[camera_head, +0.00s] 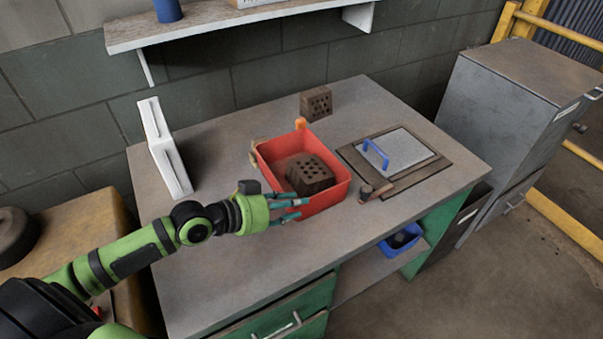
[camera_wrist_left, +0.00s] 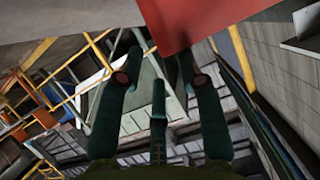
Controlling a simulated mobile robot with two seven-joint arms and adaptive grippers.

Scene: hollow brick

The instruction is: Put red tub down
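The red tub (camera_head: 335,191) appears to rest upright on the grey workbench (camera_head: 225,275). A brown hollow brick (camera_head: 310,174) lies inside it. My left gripper (camera_head: 293,208) is at the tub's near left side, with its teal fingers spread close to the wall. My right gripper is not in view.
Another brick (camera_head: 316,103) stands behind the tub. A framed plate with a blue handle (camera_head: 376,153) and a small tool (camera_head: 368,194) lie to the right. A white upright object (camera_head: 165,148) stands at left. The bench's front left is clear.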

